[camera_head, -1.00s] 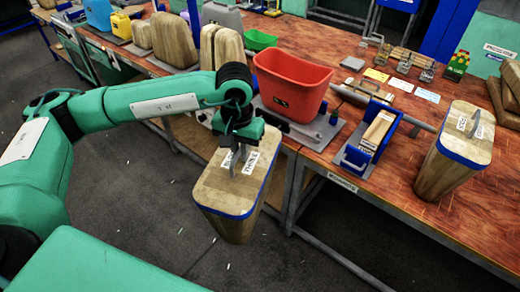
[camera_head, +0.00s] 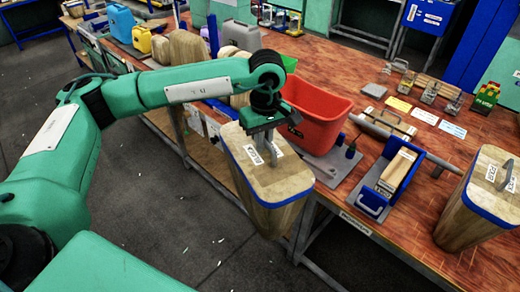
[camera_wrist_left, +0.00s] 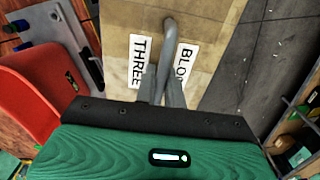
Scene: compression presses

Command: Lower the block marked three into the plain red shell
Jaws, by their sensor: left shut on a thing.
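The block marked three (camera_head: 272,188) is a wooden block, wider at the top, with a blue band and a metal handle. My left gripper (camera_head: 266,143) is shut on its handle, and the block hangs upright over the floor in front of the table edge. In the left wrist view the label THREE shows on the block (camera_wrist_left: 120,45), beside the handle between my fingers (camera_wrist_left: 160,90). The plain red shell (camera_head: 318,112) is an open tub on a grey base, just behind and right of the block. It also shows at left in the wrist view (camera_wrist_left: 40,95). My arm hides part of its rim.
A blue tray (camera_head: 392,180) holding a wooden piece stands right of the shell. Another wooden block (camera_head: 468,205) with a handle stands at the table's right. More wooden shapes, a yellow can (camera_head: 142,38) and a blue can (camera_head: 120,22) line the left.

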